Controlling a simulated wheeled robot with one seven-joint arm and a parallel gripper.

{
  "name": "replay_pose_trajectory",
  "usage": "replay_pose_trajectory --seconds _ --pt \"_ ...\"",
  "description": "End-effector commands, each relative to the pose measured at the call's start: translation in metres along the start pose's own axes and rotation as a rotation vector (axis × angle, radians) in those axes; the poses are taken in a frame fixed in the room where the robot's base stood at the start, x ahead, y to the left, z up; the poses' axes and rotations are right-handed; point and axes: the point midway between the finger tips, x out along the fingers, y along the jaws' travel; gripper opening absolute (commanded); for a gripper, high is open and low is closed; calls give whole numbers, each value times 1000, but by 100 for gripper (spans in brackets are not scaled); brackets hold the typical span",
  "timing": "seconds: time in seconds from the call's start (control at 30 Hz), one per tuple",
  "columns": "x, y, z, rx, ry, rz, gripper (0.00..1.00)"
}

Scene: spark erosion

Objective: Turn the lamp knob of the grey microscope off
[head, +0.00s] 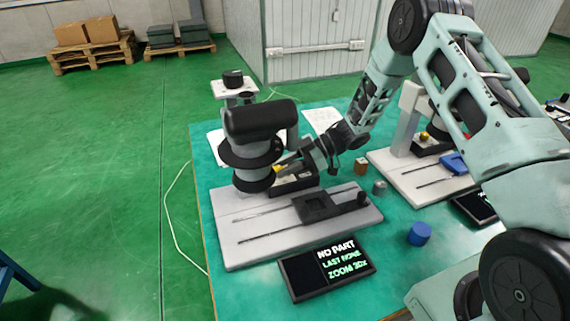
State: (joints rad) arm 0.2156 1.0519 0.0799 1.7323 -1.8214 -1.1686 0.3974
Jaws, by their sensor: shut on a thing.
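The grey microscope (258,135) stands on the left of the green table, with a black head and a light grey slotted base (250,238). My gripper (280,170) reaches in from the right, just right of the lower part of the microscope's head. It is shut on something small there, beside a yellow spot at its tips. I take this to be the lamp knob, but the jaws mostly cover it, and its setting cannot be read.
A black display (326,268) reading "NO PART" lies in front of the base. A blue cylinder (419,233) and small grey (379,188) and brown (361,166) pieces lie to the right. A second instrument (420,175) stands behind my arm. A pale stand (234,88) is behind the microscope.

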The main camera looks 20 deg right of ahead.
Motion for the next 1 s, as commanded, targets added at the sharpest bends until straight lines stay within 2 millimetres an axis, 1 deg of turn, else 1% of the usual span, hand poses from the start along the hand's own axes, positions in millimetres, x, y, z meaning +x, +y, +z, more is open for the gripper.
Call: replay_pose_trajectory --seconds 0.53,0.8,1.0 --pt "5 10 4 -203 -4 -484 4" --pt "6 14 0 -297 -2 -711 4" --pt "6 15 -4 -350 -1 -840 4"
